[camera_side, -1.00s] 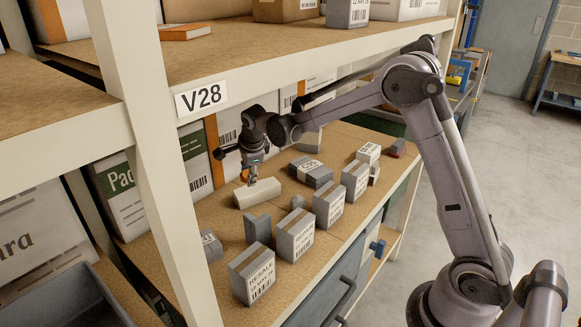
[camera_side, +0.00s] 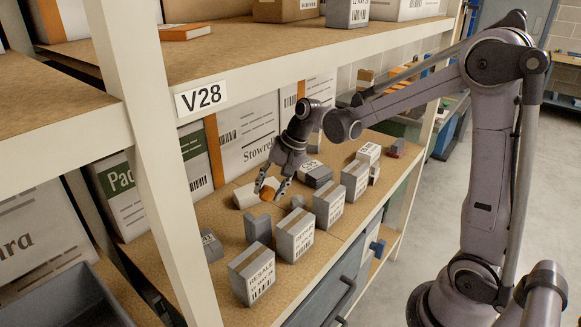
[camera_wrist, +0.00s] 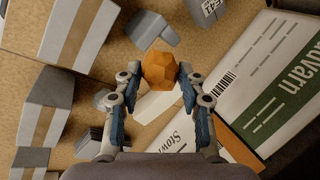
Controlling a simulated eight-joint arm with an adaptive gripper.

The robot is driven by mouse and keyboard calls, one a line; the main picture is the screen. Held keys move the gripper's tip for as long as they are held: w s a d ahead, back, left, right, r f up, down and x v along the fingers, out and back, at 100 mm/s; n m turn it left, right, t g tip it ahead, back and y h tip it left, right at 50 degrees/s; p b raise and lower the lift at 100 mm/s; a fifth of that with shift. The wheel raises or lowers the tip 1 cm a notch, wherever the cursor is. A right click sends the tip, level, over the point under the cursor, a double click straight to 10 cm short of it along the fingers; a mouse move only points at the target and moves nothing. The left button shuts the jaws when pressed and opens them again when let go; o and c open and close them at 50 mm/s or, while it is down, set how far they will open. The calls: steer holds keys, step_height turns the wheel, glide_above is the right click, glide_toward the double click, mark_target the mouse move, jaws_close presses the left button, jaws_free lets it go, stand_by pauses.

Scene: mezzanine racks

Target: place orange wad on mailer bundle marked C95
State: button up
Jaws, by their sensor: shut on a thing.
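The orange wad (camera_side: 267,194) is a faceted lump held between the fingertips of my gripper (camera_side: 272,188). In the wrist view the wad (camera_wrist: 160,70) sits between both fingers of my gripper (camera_wrist: 160,74). In the side view it is above the shelf, by the right end of a cream block (camera_side: 245,196). The mailer bundle (camera_side: 319,177) is a dark grey stack with a pale label, to the right of my gripper and partly hidden by it. Its mark reads C95 only indistinctly. In the wrist view a labelled grey piece shows at the top edge, cut off.
Taped grey boxes (camera_side: 295,236) stand along the shelf's front edge, with small grey blocks (camera_side: 258,229) among them. Large cartons (camera_side: 247,130) line the back. The upper shelf (camera_side: 300,48) and white post (camera_side: 150,150) border the space. Bare board lies between the items.

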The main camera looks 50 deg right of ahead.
steer(key=shift+s+d+r+n, duration=0.15)
steer(key=shift+s+n, duration=0.15)
steer(key=shift+s, duration=0.05)
steer(key=d+m+g+h, duration=0.1)
steer(key=d+m+h, duration=0.3)
steer(key=d+m, duration=1.1)
steer(key=d+m+g+h, duration=0.1)
steer(key=d+m+h, duration=0.35)
steer(key=d, duration=1.75)
steer(key=m+y, duration=0.1)
steer(key=m, duration=0.1)
glide_toward(312, 164)
steer(key=shift+w+d+f, duration=0.15)
steer(key=shift+w+d, duration=0.05)
steer(key=shift+d, duration=0.3)
steer(key=shift+w+d+f, duration=0.2)
steer(key=shift+d, duration=0.3)
steer(key=shift+f, duration=2)
steer(key=shift+f, duration=0.15)
steer(key=o, duration=1)
